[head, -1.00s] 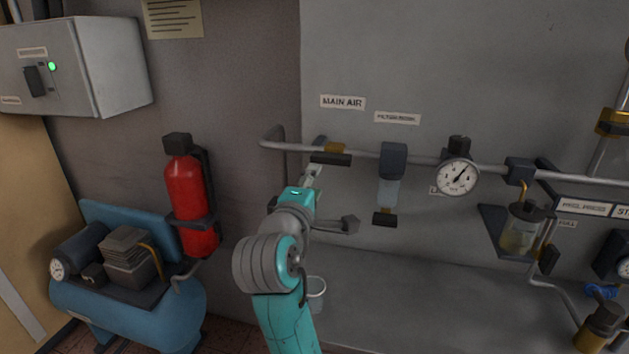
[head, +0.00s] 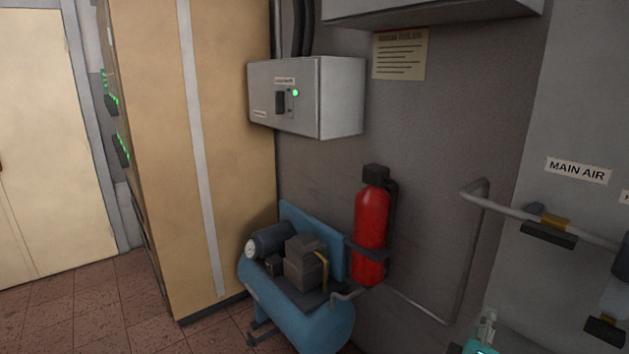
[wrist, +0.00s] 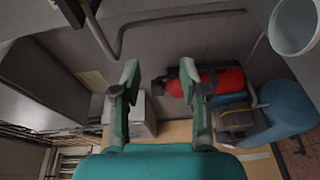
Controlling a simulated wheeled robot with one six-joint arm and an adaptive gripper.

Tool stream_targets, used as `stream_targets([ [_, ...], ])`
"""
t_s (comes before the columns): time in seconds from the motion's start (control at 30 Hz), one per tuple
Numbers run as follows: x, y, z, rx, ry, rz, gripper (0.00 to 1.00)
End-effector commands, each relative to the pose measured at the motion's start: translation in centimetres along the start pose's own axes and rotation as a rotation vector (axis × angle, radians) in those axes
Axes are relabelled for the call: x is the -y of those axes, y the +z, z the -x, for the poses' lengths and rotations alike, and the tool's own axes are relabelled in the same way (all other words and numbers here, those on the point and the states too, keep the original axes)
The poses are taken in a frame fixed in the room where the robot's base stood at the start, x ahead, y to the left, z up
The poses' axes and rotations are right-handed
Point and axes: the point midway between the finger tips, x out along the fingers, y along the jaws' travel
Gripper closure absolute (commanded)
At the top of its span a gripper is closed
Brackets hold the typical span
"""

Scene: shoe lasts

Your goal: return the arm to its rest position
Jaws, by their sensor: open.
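My gripper (wrist: 162,95) shows in the wrist view with its two fingers apart and nothing between them. Behind the gap lie the grey wall and the pale grey box (wrist: 143,115). In the head view only a small teal and grey part of my arm shows at the bottom right edge, below the main air valve (head: 549,232). The arm's full pose is hidden from the head view.
A red fire extinguisher (head: 371,230) hangs on the wall above a blue compressor (head: 325,325). A grey switch box (head: 340,92) with a green light is mounted higher. A tan cabinet (head: 232,150) stands left. A white bucket (wrist: 294,24) shows in the wrist view. Tiled floor (head: 100,310) is clear at left.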

Motion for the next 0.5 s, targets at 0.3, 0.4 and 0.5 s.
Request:
stream_targets([
  [0.3, 10.0, 0.9, 6.0, -0.186, -0.106, -0.152, 0.56],
  [0.4, 12.6, 1.4, 8.4, -0.236, -0.147, -0.214, 0.56],
  [0.5, 14.8, 2.1, 10.9, -0.279, -0.191, -0.283, 0.56],
])
